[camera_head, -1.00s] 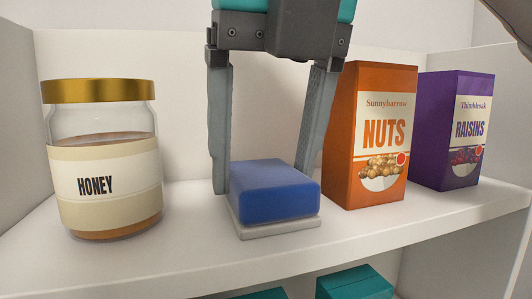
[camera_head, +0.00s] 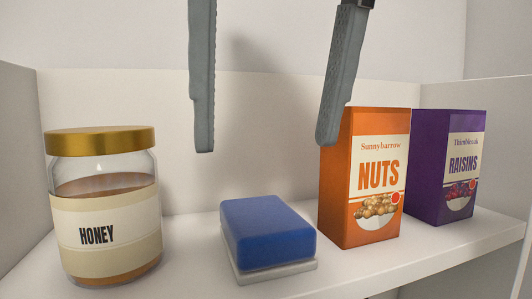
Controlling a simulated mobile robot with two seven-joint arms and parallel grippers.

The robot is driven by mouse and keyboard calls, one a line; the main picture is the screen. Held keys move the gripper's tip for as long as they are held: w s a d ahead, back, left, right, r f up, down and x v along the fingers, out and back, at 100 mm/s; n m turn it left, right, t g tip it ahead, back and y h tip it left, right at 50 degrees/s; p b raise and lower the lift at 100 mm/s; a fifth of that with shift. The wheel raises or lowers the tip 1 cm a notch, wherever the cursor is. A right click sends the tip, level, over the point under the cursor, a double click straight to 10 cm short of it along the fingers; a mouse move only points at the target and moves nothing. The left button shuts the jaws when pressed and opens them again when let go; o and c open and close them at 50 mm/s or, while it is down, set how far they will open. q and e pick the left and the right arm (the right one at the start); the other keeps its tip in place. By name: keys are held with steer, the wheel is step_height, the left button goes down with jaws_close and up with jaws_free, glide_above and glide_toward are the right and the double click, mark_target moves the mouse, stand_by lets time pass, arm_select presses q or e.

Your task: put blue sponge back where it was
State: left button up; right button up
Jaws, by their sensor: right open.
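The blue sponge (camera_head: 267,232) has a pale layer underneath and lies flat on the white shelf (camera_head: 190,252), between the honey jar and the nuts box. My right gripper (camera_head: 264,148) is above and behind the sponge. Its two grey fingers are wide apart with nothing between them, and they do not touch the sponge. The upper part of the gripper is cut off by the top of the view. My left gripper does not show.
A honey jar (camera_head: 104,205) with a gold lid stands on the left. An orange nuts box (camera_head: 362,180) stands close on the sponge's right, and a purple raisins box (camera_head: 446,165) is farther right. The right fingertip overlaps the nuts box's top corner in the view.

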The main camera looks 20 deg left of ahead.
steer(key=p+v, duration=0.1)
steer(key=v, duration=0.4)
